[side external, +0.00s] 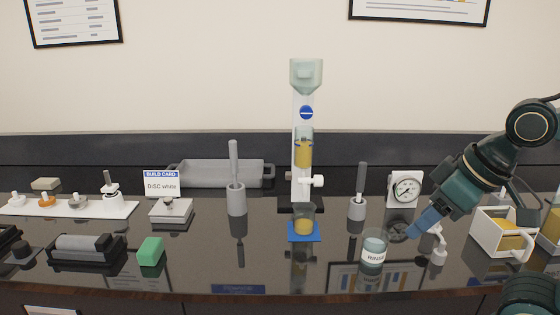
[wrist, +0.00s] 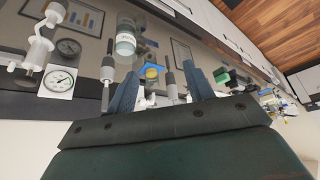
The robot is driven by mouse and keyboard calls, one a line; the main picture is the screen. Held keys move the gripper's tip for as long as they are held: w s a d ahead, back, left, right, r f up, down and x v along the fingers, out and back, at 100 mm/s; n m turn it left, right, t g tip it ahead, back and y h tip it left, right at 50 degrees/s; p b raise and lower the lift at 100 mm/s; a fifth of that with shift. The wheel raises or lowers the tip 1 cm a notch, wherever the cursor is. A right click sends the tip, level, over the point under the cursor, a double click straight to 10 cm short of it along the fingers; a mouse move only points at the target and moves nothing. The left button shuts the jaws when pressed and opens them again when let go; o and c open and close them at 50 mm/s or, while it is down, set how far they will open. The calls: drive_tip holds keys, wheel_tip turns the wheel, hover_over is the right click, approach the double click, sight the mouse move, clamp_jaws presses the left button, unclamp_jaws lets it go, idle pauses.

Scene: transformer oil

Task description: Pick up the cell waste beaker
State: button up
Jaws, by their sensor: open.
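A small clear beaker (side external: 304,225) with amber liquid stands upright on a blue pad (side external: 296,238) below the clear column (side external: 304,150). I take it for the cell waste beaker, though I can read no label on it. In the wrist view the beaker (wrist: 151,74) shows small, beyond and between my fingers. My gripper (side external: 418,229) is at the right, tilted down to the left, well apart from the beaker. In the wrist view my gripper (wrist: 158,80) has its two blue fingers spread, with nothing held between them.
A jar labelled RINSE (side external: 373,252) stands between my gripper and the beaker, nearer the front edge. A grey pot with a handle (side external: 357,206) and a dial gauge (side external: 405,188) stand behind. A white jug (side external: 492,236) is at the right. Open counter lies left of the pad.

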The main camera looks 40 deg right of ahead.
drive_tip(key=shift+o, duration=0.5)
drive_tip(key=o, duration=0.4)
drive_tip(key=shift+o, duration=0.2)
drive_tip(key=w+d+r+m+g+h, duration=0.1)
drive_tip(key=w+d+r+m, duration=0.15)
drive_tip(key=w, duration=0.55)
drive_tip(key=w+d+r+m+g+h, duration=0.1)
drive_tip(key=w+r+m, duration=0.1)
drive_tip(key=w+m, duration=0.35)
drive_tip(key=w+f+m+g+h, duration=0.1)
drive_tip(key=w+f+m, duration=0.2)
drive_tip(key=w, duration=0.5)
drive_tip(key=w+f+m+g+h, duration=0.1)
drive_tip(key=w+f+m, duration=0.2)
drive_tip(key=w, duration=0.6)
drive_tip(key=shift+w+a+f+m, duration=0.25)
drive_tip(key=shift+a+f+m, duration=0.05)
drive_tip(key=shift+a+f, duration=0.15)
